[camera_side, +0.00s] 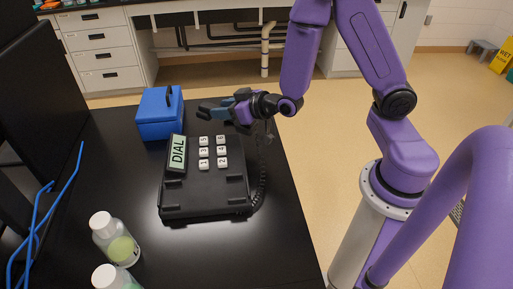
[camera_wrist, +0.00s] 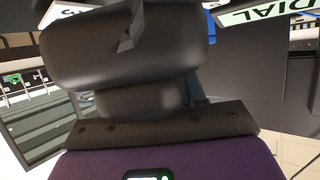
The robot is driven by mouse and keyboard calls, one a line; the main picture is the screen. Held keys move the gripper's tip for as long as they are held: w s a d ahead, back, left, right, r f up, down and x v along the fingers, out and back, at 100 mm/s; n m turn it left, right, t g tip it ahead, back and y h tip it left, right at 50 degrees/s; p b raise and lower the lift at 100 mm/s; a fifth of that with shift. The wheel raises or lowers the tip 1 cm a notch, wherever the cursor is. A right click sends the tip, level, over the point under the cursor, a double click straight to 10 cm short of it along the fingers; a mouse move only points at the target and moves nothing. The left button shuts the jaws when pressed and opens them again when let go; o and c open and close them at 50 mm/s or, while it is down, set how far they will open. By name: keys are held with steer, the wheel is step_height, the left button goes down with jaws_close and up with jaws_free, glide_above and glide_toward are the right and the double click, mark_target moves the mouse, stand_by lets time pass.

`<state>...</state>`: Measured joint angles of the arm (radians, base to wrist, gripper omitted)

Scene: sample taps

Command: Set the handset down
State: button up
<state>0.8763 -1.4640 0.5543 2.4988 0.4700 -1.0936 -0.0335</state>
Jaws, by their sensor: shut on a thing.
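The black desk phone (camera_side: 202,204) sits on the black table, with a tilted "DIAL" display (camera_side: 177,152) and white number keys (camera_side: 213,153). Its coiled cord (camera_side: 263,175) runs up along the right side toward my gripper. My gripper (camera_side: 222,111) is above the back edge of the phone, shut on the dark handset. The handset (camera_wrist: 120,48) fills much of the wrist view, close to the camera. In the side view it is hard to tell apart from the dark gripper parts. The display also shows upside down in the wrist view (camera_wrist: 262,12).
A blue box (camera_side: 158,117) with a dark handle stands behind the phone, left of my gripper. Two capped bottles (camera_side: 117,240) stand at the front left, near blue tubing (camera_side: 40,215). The table is clear between the bottles and phone.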

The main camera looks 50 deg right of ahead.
steer(key=d+f+m+h, duration=0.1)
steer(key=d+h, duration=0.1)
steer(key=d, duration=0.3)
steer(key=s+a+r+n+g+y, duration=0.1)
steer(key=s+a+r+n+y, duration=0.1)
steer(key=a, duration=0.6)
steer(key=s+a+r+n+g+y, duration=0.1)
steer(key=s+a+r+n+y, duration=0.2)
steer(key=a, duration=0.5)
steer(key=s+a+r+n+g+y, duration=0.1)
steer(key=s+a+r+n+y, duration=0.1)
steer(key=a, duration=0.6)
steer(key=s+n+y, duration=0.1)
steer(key=s+y, duration=0.1)
steer(key=s, duration=0.1)
steer(key=shift+a+r+n+g+y, duration=0.25)
steer(key=shift+a+n+g+y, duration=0.05)
steer(key=shift+a+y, duration=0.1)
steer(key=shift+s+d+f, duration=0.1)
steer(key=shift+f, duration=0.05)
steer(key=shift+f, duration=4.7)
steer(key=shift+f, duration=0.2)
steer(key=o, duration=1.1)
steer(key=shift+o, duration=0.2)
